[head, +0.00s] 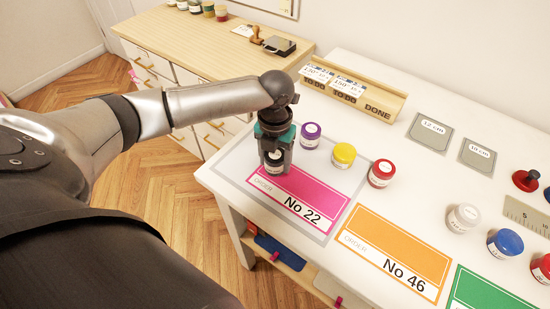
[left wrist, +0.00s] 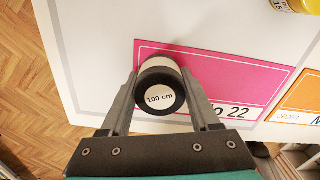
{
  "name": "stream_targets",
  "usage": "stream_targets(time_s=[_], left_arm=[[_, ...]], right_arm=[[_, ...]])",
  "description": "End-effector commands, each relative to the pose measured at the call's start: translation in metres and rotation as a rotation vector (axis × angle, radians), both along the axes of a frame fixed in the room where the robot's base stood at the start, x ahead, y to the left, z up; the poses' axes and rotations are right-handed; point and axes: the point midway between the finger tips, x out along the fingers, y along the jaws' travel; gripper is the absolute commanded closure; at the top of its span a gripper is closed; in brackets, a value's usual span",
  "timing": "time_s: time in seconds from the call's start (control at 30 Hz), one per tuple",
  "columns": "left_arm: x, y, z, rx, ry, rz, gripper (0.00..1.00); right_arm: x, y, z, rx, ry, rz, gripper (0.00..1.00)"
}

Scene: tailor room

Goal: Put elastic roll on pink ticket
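The pink ticket (head: 294,202), marked No 22, lies on the white table at its left end; it also shows in the left wrist view (left wrist: 235,80). My left gripper (head: 274,160) points down over the ticket's upper left part. Its fingers (left wrist: 160,95) lie against both sides of a roll with a black end labelled 100 cm (left wrist: 160,99) and a pale far end. In the head view the roll (head: 273,159) shows dark between the fingers. It is over the ticket's left part; I cannot tell whether its underside touches the ticket. My right gripper is out of view.
Purple (head: 310,134), yellow (head: 343,155) and red (head: 381,173) rolls stand right of the gripper. An orange ticket (head: 393,247) and a green ticket (head: 480,292) lie to the right. A wooden TO DO/DONE holder (head: 358,97) stands at the back.

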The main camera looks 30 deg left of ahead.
Motion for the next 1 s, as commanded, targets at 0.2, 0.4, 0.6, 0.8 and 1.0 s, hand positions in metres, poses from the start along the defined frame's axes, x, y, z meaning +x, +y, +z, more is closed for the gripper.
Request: stream_targets(time_s=[0.2, 0.4, 0.6, 0.8, 1.0], left_arm=[[0.000, 0.000, 0.000, 0.000, 0.001, 0.000, 0.13], [0.000, 0.000, 0.000, 0.000, 0.001, 0.000, 0.08], [0.000, 0.000, 0.008, 0.001, -0.001, 0.000, 0.08], [0.001, 0.000, 0.045, 0.001, -0.005, 0.000, 0.08], [0.001, 0.000, 0.088, 0.000, -0.004, 0.000, 0.08]], right_arm=[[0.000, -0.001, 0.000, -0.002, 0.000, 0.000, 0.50], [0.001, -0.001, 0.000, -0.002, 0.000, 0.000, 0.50], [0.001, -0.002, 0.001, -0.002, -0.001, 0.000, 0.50], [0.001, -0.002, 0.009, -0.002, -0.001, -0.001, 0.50], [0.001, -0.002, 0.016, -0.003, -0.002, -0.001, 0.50]])
